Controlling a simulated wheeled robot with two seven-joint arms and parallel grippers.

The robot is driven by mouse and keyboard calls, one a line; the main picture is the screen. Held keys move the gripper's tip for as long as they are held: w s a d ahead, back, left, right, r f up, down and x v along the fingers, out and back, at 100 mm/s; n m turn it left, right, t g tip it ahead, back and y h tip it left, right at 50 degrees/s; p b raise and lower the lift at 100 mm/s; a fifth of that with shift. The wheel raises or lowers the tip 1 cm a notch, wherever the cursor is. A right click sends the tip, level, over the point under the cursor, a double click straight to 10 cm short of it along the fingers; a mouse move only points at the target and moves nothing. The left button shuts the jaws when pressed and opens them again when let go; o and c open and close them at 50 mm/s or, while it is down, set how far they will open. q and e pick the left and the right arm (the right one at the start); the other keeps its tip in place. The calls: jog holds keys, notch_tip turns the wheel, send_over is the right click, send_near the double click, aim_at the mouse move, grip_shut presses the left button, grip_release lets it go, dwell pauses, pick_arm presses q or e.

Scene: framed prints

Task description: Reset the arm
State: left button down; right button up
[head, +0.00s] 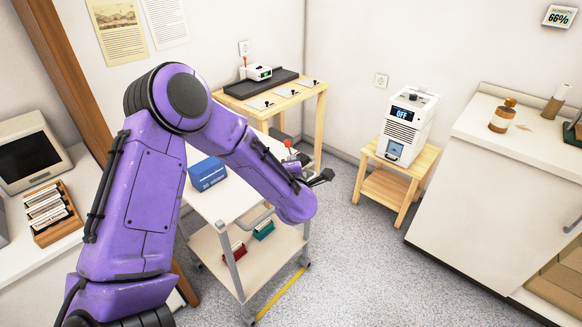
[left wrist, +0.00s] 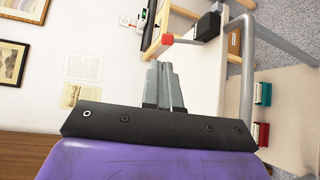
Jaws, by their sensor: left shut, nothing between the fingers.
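My purple left arm rises from the lower left of the head view and bends over the white cart (head: 208,205). Its gripper (head: 328,176) shows at the arm's end, near the cart's right side. In the left wrist view the gripper (left wrist: 163,66) has its two grey fingers together, with nothing between them. My right gripper is in neither view.
A blue box (head: 208,173) stands on the cart's top; red and green binders (head: 263,230) sit on its lower shelf. A wooden table (head: 312,92) stands behind. A white device reading OFF (head: 404,125) sits on a wooden stand. Grey floor (head: 350,270) is clear right of the cart.

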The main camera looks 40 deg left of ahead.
pick_arm(q)
jog(key=shift+s+d+r, duration=0.35)
jog(key=shift+s+d, duration=0.1)
jog(key=shift+s, duration=0.3)
